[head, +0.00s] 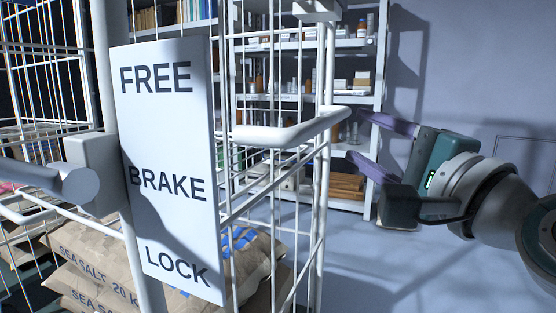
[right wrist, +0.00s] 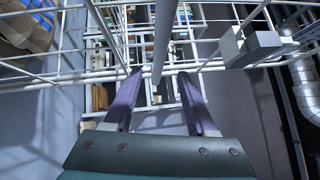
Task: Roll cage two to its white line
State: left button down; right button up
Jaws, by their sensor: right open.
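A white wire roll cage (head: 318,200) fills the left and middle of the head view; I see no number on it. Its sign (head: 165,110) reads FREE, BRAKE, LOCK from top to bottom. A grey lever (head: 60,183) sticks out left of the sign, roughly level with BRAKE. A white handle (head: 290,132) juts out right of the sign. My right gripper (head: 362,140) is open, right of the handle and apart from it. In the right wrist view, cage bars (right wrist: 215,68) lie beyond its purple fingers (right wrist: 160,75). No white floor line is recognisable. My left gripper is out of view.
Brown sea salt sacks (head: 90,270) lie inside the cage. Another wire cage (head: 50,60) stands at the far left. Shelves (head: 365,65) with bottles and boxes stand against the back wall. Bare floor (head: 350,260) shows at the lower right.

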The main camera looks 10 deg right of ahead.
aim_at(332, 124)
jog(key=b+x, duration=0.2)
jog(key=x, duration=0.7)
jog(key=shift+f, duration=0.15)
jog(key=shift+w+a+b, duration=0.1)
jog(key=shift+w+b, duration=0.25)
jog(key=shift+w, duration=0.15)
jog(key=shift+c, duration=0.4)
grip_shut()
dwell(0.4)
